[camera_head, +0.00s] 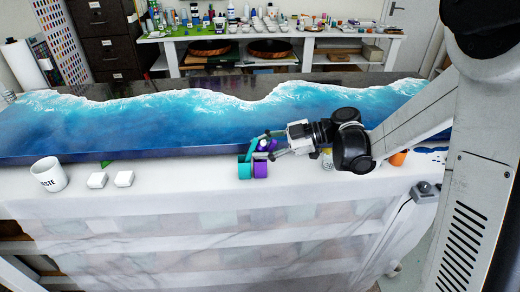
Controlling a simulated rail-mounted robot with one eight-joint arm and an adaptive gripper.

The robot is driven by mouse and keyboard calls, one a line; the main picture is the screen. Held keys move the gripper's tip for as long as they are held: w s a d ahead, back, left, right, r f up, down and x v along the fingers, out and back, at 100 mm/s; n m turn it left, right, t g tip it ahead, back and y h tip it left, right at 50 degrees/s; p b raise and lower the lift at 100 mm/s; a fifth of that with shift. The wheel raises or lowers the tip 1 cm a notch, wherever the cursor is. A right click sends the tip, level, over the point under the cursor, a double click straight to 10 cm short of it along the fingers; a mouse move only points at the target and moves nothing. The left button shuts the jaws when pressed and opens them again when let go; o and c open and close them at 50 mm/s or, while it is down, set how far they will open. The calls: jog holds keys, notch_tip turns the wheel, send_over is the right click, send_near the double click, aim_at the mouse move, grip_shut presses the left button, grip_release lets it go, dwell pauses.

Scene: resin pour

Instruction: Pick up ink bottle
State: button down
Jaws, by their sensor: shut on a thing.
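A small purple ink bottle (261,170) stands on the white-covered front edge of the table, touching or very close to a teal bottle (245,169) on its left. My gripper (262,153) reaches in from the right, with its fingers angled down at the bottles. It is shut on a bottle, which looks like the purple one. A purple and white part (266,145) shows between the fingers. The fingers hide part of the bottles, and I cannot tell whether the held one is off the table.
A blue resin slab (200,118) lies behind. Yellow (327,160) and orange (398,158) items sit by my arm. The front edge between blocks and bottles is clear.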

jog(key=s+d+r, duration=0.2)
jog(key=s+r, duration=0.1)
jog(key=r, duration=0.3)
jog(key=s, duration=1.3)
jog(key=shift+s+d+p, duration=0.2)
jog(key=shift+d+p, duration=0.1)
jog(key=shift+d, duration=0.1)
jog(key=shift+r, duration=0.15)
